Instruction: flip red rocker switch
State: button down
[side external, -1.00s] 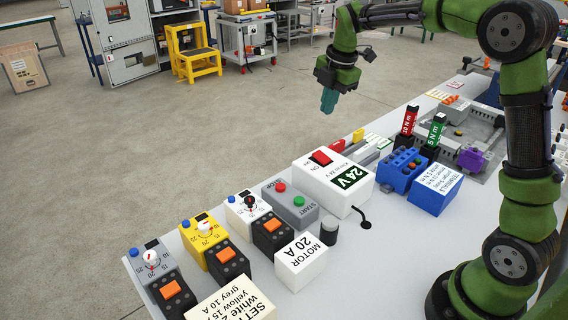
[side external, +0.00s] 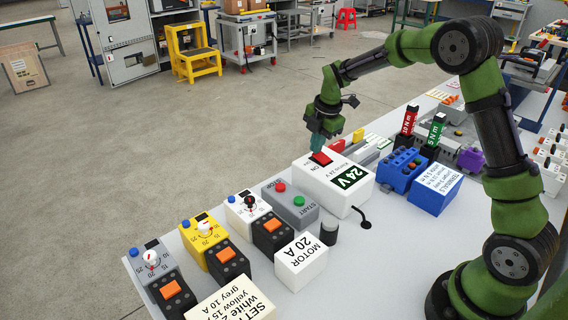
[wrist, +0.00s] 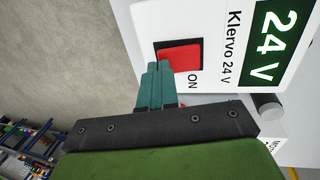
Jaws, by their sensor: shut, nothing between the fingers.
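The red rocker switch (side external: 321,158) sits in a dark frame on top of the white 24 V box (side external: 336,186), beside the word ON. It also shows large in the wrist view (wrist: 180,56). My gripper (side external: 317,149) points down with its teal fingers shut and empty, right at the far edge of the switch. In the wrist view the closed fingertips (wrist: 158,68) overlap the near left edge of the rocker. I cannot tell whether they touch it. The fingers hide a corner of the switch frame.
A blue terminal block (side external: 401,169) and red and green torque drivers (side external: 435,132) stand to the right. A black cable hook (side external: 361,216) lies in front.

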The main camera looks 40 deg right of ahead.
jog(key=shift+w+f+g, duration=0.25)
jog(key=shift+f+g, duration=0.1)
jog(key=shift+g, duration=0.15)
jog(key=shift+s+r, duration=0.25)
jog(key=shift+s, duration=0.55)
jog(key=shift+r, duration=0.1)
notch_tip(320, 180, up, 14)
jog(key=w, duration=0.3)
jog(key=shift+f, duration=0.2)
